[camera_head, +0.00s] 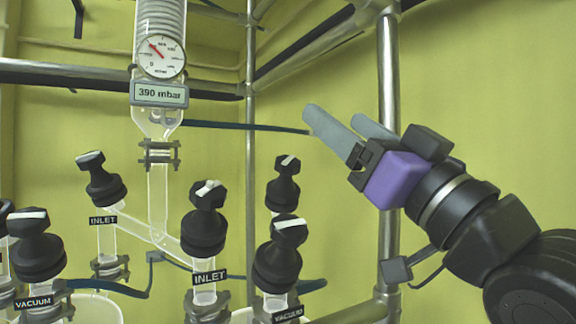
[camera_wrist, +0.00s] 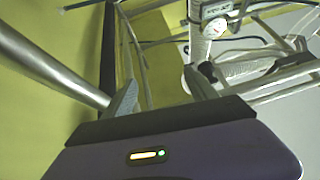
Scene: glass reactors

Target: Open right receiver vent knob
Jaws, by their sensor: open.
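Several black knobs with white pointer marks stand in the head view. On the right are a knob without a visible label (camera_head: 284,185), a knob labelled VACUUM (camera_head: 280,255) in front of it, and a knob labelled INLET (camera_head: 207,220). No VENT label shows, so I cannot tell for certain which is the right receiver vent knob; the unlabelled one may be it. My gripper (camera_head: 335,116) is open and empty, in the air above and right of these knobs, touching none. Its fingers also show in the wrist view (camera_wrist: 163,92), with no knob clear between them.
A vertical metal post (camera_head: 389,70) stands close behind my gripper. A glass column with a pressure gauge (camera_head: 161,56) and a 390 mbar display (camera_head: 159,94) rises at left. Another INLET knob (camera_head: 103,180) and a VACUUM knob (camera_head: 36,248) stand at left. Dark hoses run between.

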